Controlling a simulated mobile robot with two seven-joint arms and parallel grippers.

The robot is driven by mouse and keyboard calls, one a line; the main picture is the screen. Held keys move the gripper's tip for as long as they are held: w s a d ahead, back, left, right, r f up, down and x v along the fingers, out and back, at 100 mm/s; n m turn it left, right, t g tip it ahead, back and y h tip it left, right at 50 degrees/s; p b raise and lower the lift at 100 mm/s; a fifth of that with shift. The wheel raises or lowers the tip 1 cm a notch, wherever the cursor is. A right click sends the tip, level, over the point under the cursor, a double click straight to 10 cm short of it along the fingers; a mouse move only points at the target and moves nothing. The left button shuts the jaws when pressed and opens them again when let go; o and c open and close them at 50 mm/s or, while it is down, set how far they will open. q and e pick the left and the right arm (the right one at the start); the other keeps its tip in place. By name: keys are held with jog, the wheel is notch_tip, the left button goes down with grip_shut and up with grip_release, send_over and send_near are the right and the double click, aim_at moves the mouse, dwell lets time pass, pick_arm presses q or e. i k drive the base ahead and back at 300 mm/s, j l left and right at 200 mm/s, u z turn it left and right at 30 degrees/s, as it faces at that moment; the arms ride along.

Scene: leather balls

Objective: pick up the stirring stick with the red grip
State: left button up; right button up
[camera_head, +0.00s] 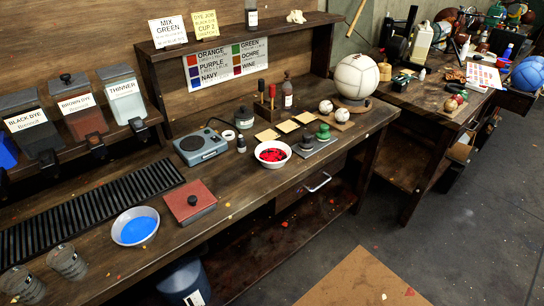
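A small dark holder (267,108) stands on the workbench, left of a dark bottle and in front of the colour chart. Upright sticks rise from it. One has a red grip (272,91) at its top, and one beside it on the left has a dark grip (261,86). Their lower ends are hidden in the holder. Neither of my grippers shows in the head view.
In front of the holder are a white bowl of red dye (272,165), a grey scale (203,146) and a dark jar (244,118). A dark bottle (287,93) stands just right of the holder. A bowl of blue dye (135,239) sits at the bench's front left.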

aim_at(271, 87)
jog(key=u, duration=0.45)
jog(key=i+l+u, duration=0.1)
jog(key=l+u, duration=0.2)
jog(key=u, duration=0.15)
jog(key=i+l+u, duration=0.1)
jog(key=l+u, duration=0.25)
jog(key=u, duration=0.15)
jog(key=l+u, duration=0.35)
jog(key=l, duration=0.5)
